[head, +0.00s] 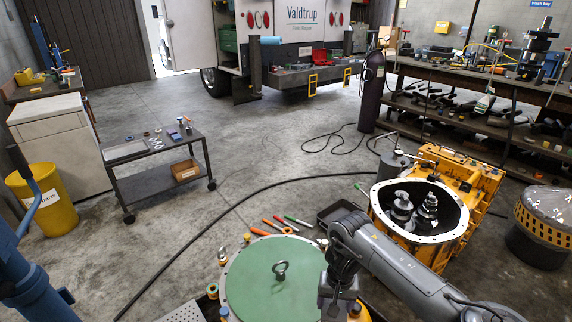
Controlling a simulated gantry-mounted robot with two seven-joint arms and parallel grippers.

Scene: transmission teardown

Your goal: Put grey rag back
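I cannot make out a grey rag in the head view. My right gripper (338,303) hangs at the end of the grey arm that comes in from the lower right. It is over the right edge of a round green cover (262,275) with a metal lifting eye. Its fingertips are not clear, so I cannot tell whether it is open or holds anything. My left gripper is not in view.
An open yellow housing (455,215) with shafts inside stands right of the cover. Several hand tools (281,224) lie behind the cover. A low cart (163,148), a yellow bin (47,205) and a workbench (475,75) stand farther off. A black hose crosses the floor.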

